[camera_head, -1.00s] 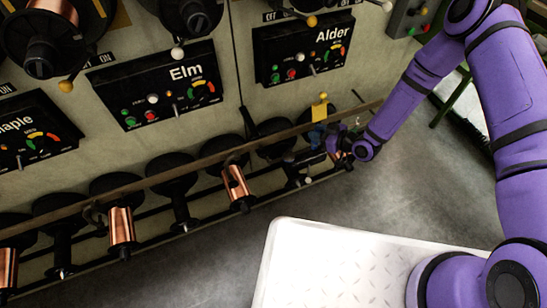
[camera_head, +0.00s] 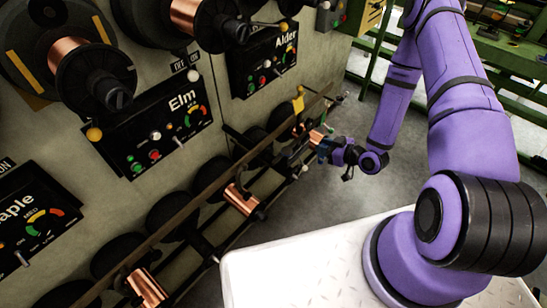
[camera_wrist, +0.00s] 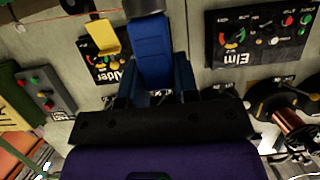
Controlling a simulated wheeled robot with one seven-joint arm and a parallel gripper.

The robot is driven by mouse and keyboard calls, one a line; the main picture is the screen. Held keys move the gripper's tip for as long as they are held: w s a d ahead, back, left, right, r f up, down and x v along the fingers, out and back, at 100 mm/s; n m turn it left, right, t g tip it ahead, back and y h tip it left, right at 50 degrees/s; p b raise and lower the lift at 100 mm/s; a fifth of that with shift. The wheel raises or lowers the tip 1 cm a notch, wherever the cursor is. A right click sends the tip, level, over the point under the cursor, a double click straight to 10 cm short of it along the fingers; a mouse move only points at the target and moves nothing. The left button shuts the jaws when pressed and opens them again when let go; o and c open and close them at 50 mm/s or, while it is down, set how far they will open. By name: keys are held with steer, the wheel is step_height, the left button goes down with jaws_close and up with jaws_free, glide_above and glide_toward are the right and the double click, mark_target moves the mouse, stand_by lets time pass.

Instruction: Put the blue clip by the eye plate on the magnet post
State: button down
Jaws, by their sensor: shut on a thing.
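The blue clip (camera_wrist: 150,52) is held between the two dark fingers of my gripper (camera_wrist: 154,76) in the wrist view and points away from the palm. In the head view my gripper (camera_head: 326,149) is small, beside the far end of the long rail; the clip there is hard to separate from the fingers. A yellow clip (camera_wrist: 103,37) is just left of the blue one in the wrist view. It also shows at the rail in the head view (camera_head: 298,101). I cannot clearly identify the eye plate or the magnet post.
A long brown rail (camera_head: 200,200) runs along the machine front, with copper spools (camera_head: 243,198) below it. The Elm panel (camera_head: 158,130) and the Alder panel (camera_head: 263,62) are on the wall. A white deck (camera_head: 290,265) is in front. Grey floor (camera_head: 345,185) is open near my gripper.

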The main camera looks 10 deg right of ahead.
steer(key=shift+a, duration=0.15)
steer(key=shift+r+x, duration=0.15)
steer(key=shift+x, duration=3.9)
steer(key=shift+r+x, duration=0.15)
steer(key=shift+x, duration=3.95)
steer(key=shift+w+f, duration=0.1)
steer(key=shift+w, duration=0.05)
steer(key=c, duration=0.9)
jaws_free()
steer(key=shift+o, duration=0.2)
